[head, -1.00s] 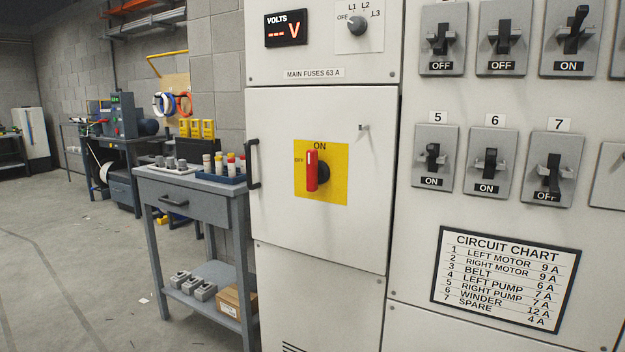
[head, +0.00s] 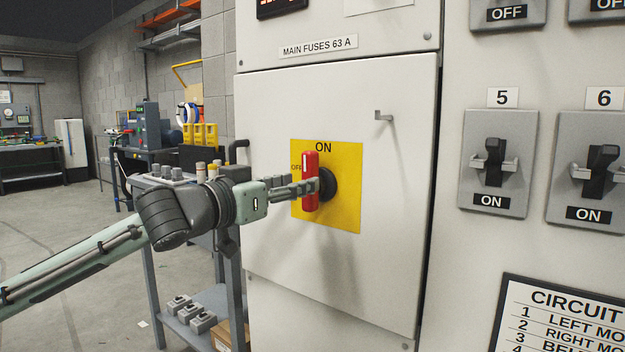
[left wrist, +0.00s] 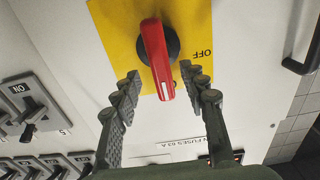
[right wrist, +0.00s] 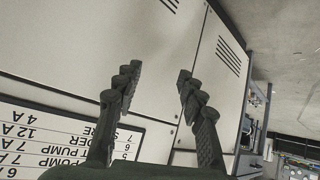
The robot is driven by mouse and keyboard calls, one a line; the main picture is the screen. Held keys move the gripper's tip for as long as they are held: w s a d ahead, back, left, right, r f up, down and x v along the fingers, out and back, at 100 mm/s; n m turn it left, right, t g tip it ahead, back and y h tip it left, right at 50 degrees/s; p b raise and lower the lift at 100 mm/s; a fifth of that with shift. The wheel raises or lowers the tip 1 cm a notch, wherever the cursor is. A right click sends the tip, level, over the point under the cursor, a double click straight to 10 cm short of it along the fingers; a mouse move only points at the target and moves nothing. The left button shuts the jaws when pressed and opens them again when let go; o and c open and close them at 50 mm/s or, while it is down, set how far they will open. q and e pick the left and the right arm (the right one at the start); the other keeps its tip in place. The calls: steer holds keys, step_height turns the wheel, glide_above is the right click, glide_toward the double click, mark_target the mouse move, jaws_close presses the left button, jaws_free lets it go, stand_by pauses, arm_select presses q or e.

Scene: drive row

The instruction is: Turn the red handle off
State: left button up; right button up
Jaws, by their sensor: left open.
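The red handle (head: 310,181) stands upright on a black round hub (head: 328,184), on a yellow plate (head: 345,212) marked ON at the top and OFF at the left. Its white mark points up at ON. My left gripper (head: 312,187) reaches it from the left in the head view. My right gripper (right wrist: 157,72) is open and empty, facing the lower cabinet front.
Switches 5 (head: 494,165) and 6 (head: 588,175) are on the panel at right. A grey workbench (head: 150,230) stands left, behind my arm.

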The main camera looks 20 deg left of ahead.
arm_select(q)
steer(key=shift+x, duration=2.35)
arm_select(e)
steer(key=shift+s+d+f+g+h, duration=0.3)
steer(key=shift+s+d+f+g, duration=0.4)
steer(key=shift+s+d+f, duration=0.15)
arm_select(q)
steer(key=shift+c, duration=0.5)
arm_select(e)
steer(key=shift+r, duration=0.1)
arm_select(q)
jaws_close()
arm_select(e)
steer(key=shift+w, duration=0.1)
